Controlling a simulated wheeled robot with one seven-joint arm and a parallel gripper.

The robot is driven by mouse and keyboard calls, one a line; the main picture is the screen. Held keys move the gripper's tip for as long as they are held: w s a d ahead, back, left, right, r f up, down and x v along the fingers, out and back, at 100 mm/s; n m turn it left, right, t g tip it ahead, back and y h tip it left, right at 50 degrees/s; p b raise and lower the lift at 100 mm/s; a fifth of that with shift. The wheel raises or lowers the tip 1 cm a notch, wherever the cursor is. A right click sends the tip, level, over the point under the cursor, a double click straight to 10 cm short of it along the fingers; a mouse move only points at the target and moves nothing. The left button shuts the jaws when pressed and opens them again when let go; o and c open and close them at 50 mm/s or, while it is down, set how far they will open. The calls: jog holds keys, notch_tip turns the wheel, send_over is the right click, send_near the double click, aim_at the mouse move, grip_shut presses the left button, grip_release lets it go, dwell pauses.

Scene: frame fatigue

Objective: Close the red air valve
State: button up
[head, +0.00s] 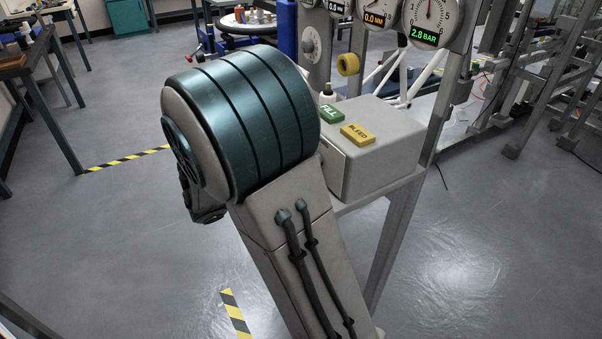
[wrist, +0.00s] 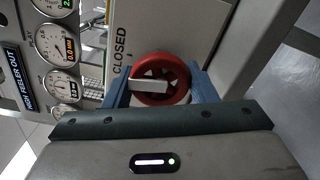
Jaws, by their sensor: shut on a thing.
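The red air valve (wrist: 175,95) is a round red handwheel with a pale bar (wrist: 148,86) across it, reaching to the left in the wrist view. My gripper (wrist: 160,80) has its two blue fingers on either side of the wheel, shut on it. The word CLOSED (wrist: 120,50) is printed on the grey panel, up and left of the wheel in that view. The head view does not show the valve or the gripper; my arm covers much of the middle there.
A grey box carries a green FILL button (head: 331,114) and a yellow BLEED button (head: 357,134). A gauge (head: 432,18) above reads 2.8 BAR. Dial gauges (wrist: 58,45) line the left of the wrist view. A metal post (head: 440,100) stands right of the box. Open floor (head: 480,240) lies right.

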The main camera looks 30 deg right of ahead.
jog(key=shift+m+b, duration=0.65)
jog(key=shift+m, duration=0.15)
jog(key=o, duration=1)
jog(key=shift+c, duration=0.2)
jog(key=a, duration=1.3)
jog(key=shift+s+a+p, duration=0.2)
jog(key=shift+a+p, duration=0.15)
jog(key=shift+a, duration=0.05)
